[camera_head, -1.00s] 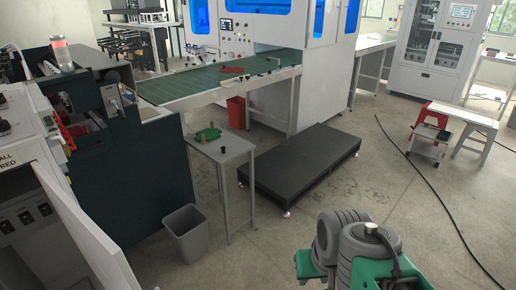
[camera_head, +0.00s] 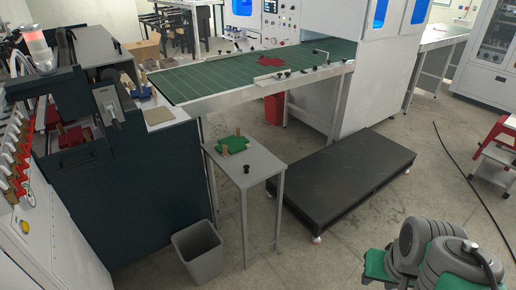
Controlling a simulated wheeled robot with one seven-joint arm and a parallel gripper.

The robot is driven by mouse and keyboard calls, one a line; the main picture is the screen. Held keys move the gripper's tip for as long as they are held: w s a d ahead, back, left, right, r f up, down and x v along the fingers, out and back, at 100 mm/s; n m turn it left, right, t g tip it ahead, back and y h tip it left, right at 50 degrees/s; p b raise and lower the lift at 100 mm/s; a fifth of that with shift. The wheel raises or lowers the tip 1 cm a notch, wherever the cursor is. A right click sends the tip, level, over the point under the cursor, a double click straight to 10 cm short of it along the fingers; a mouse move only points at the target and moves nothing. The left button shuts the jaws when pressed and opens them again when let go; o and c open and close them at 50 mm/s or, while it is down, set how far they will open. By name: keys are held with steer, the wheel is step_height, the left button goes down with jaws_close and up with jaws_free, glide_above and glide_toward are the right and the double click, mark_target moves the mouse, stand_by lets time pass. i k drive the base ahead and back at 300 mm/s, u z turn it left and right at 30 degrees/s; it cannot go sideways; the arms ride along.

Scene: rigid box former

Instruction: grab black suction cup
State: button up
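A small black object (camera_head: 247,169), which looks like the black suction cup, stands near the front edge of a narrow grey table (camera_head: 262,160) in the head view. It is too small to make out in detail. Behind it on the same table lies a green piece (camera_head: 233,144) with brown upright pegs. My folded grey and green arm shows at the lower right, well apart from the table. The fingers of my gripper cannot be seen.
A grey bin (camera_head: 198,252) stands on the floor left of the table. A low black platform (camera_head: 345,180) lies to the right. A dark machine (camera_head: 140,190) stands at the left, and a green conveyor (camera_head: 220,75) runs behind. The floor in front is clear.

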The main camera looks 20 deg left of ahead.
mark_target(246, 167)
steer(key=i, duration=1.6)
steer(key=u, duration=3.85)
